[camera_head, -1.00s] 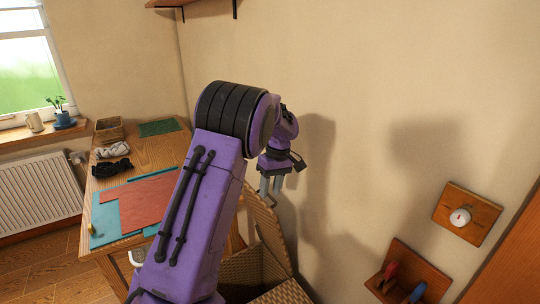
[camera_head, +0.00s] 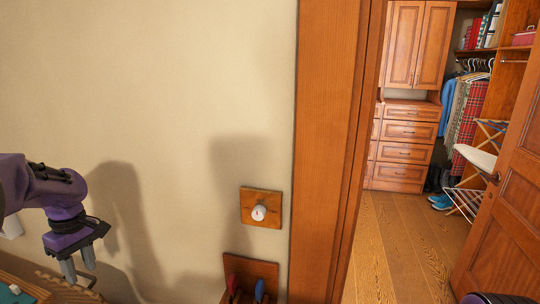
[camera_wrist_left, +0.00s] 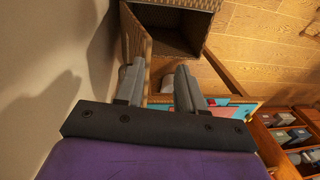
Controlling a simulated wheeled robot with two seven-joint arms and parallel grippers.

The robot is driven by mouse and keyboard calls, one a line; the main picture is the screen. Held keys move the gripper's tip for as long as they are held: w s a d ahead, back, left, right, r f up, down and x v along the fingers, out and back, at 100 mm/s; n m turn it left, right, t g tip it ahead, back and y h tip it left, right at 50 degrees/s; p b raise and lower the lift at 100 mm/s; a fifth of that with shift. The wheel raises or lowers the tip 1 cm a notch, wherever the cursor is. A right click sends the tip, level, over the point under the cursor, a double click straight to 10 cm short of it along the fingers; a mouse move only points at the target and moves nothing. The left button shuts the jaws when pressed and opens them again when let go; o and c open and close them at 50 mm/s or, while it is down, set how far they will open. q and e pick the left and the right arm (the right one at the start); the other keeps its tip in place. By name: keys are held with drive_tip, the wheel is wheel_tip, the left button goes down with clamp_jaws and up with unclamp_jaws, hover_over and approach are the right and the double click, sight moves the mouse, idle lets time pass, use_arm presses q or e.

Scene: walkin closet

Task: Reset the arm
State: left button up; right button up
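My purple left arm comes in from the left edge of the head view. My left gripper (camera_head: 78,268) hangs fingers-down at the lower left, near the beige wall. In the left wrist view its two grey fingers (camera_wrist_left: 158,85) are apart with nothing held between them. A wicker basket (camera_wrist_left: 178,42) lies beyond the fingertips there, and a wooden edge and a teal mat (camera_wrist_left: 240,113) show past the right finger. My right gripper does not show; only a dark purple part of me shows at the bottom right of the head view.
A wall dial on a wooden plate (camera_head: 259,212) and a wooden tool holder (camera_head: 236,268) are on the wall right of the gripper. A door frame (camera_head: 330,150) opens to a closet with drawers (camera_head: 402,140) and clear floor (camera_head: 400,235). An open door (camera_head: 510,190) stands at right.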

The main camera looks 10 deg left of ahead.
use_arm(q)
drive_tip(key=w+f+m+t+y, duration=0.1)
drive_tip(key=w+f+t+y, duration=0.1)
drive_tip(key=w+f+t, duration=0.3)
drive_tip(key=w+d+f+m+t+y+b, duration=0.1)
drive_tip(key=d+f+m+t, duration=0.15)
drive_tip(key=f, duration=0.45)
drive_tip(key=w+d+f+m+t+y, duration=0.1)
drive_tip(key=d+f+m+y, duration=0.1)
drive_tip(key=d+f, duration=0.3)
drive_tip(key=s+d+f+m+g, duration=0.1)
drive_tip(key=s+d+f, duration=0.3)
drive_tip(key=s, duration=0.5)
drive_tip(key=s+d+f+m+g+h+b, duration=0.1)
drive_tip(key=s+d+f, duration=0.4)
drive_tip(key=s+f, duration=0.4)
drive_tip(key=s+d+f+m+g+h+b, duration=0.1)
drive_tip(key=s+d+f, duration=0.4)
drive_tip(key=s, duration=0.5)
wheel_tip(320, 180, down, 2)
drive_tip(key=shift+s+f+m+g, duration=0.2)
drive_tip(key=shift+s+m+g, duration=0.25)
drive_tip(key=shift+m, duration=0.1)
